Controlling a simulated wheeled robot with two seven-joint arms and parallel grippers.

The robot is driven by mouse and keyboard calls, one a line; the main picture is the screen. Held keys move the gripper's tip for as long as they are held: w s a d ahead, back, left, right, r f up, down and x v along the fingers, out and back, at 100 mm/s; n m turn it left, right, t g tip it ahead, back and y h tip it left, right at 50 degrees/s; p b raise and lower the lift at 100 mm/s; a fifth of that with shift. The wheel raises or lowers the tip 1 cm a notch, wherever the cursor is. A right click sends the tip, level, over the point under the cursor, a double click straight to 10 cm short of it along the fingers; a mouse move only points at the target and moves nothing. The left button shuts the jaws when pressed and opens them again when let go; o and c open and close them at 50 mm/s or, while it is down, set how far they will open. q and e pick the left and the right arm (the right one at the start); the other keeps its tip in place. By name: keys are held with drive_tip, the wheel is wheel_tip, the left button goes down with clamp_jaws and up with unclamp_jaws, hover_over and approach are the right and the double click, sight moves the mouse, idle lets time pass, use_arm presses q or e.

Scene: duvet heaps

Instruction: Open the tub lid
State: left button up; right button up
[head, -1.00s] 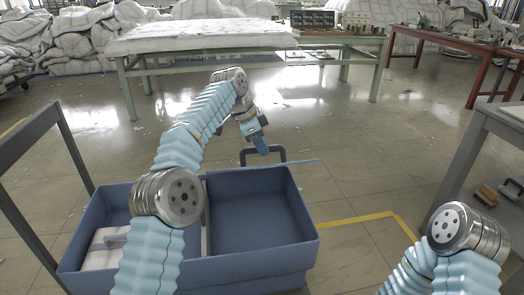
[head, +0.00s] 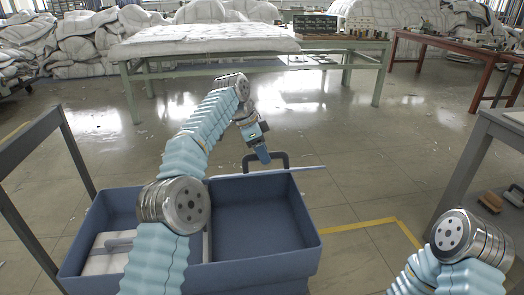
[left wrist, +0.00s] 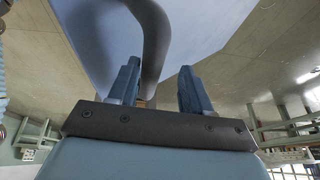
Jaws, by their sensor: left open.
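The blue tub (head: 265,262) stands on the floor with its right compartment uncovered. Its lid (head: 300,169) shows nearly edge-on as a thin pale-blue strip along the tub's far rim. A dark looped handle (head: 287,156) rises at that strip. My left gripper (head: 264,160) is open at the handle's left part. In the left wrist view the lid (left wrist: 95,30) is a broad blue panel, and the dark handle (left wrist: 153,40) runs down to the gap between the open fingers. Whether they touch it is unclear. My right gripper is out of view.
A white item (head: 105,252) lies in the tub's left compartment. A grey frame (head: 35,135) stands at left and a grey table (head: 495,130) at right. A green-legged table (head: 180,60) is further back. The floor beyond the tub is mostly clear.

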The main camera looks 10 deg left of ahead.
use_arm(q)
drive_tip(key=shift+a+r, duration=0.15)
drive_tip(key=shift+r, duration=0.05)
drive_tip(key=a+b, duration=0.1)
drive_tip(key=s+b, duration=0.1)
drive_tip(key=a+b, duration=0.1)
drive_tip(key=shift+s+a+f, duration=0.15)
drive_tip(key=shift+a+f, duration=0.1)
drive_tip(key=shift+a, duration=0.1)
drive_tip(key=s+a, duration=0.1)
drive_tip(key=a, duration=0.1)
drive_tip(key=s+a+b, duration=0.1)
drive_tip(key=a, duration=0.2)
drive_tip(key=s+a+b, duration=0.1)
drive_tip(key=s+a, duration=0.1)
drive_tip(key=shift+a+r, duration=0.15)
drive_tip(key=shift+r, duration=0.25)
drive_tip(key=shift+s+a, duration=0.25)
drive_tip(key=shift+a, duration=0.15)
drive_tip(key=shift+c, duration=0.5)
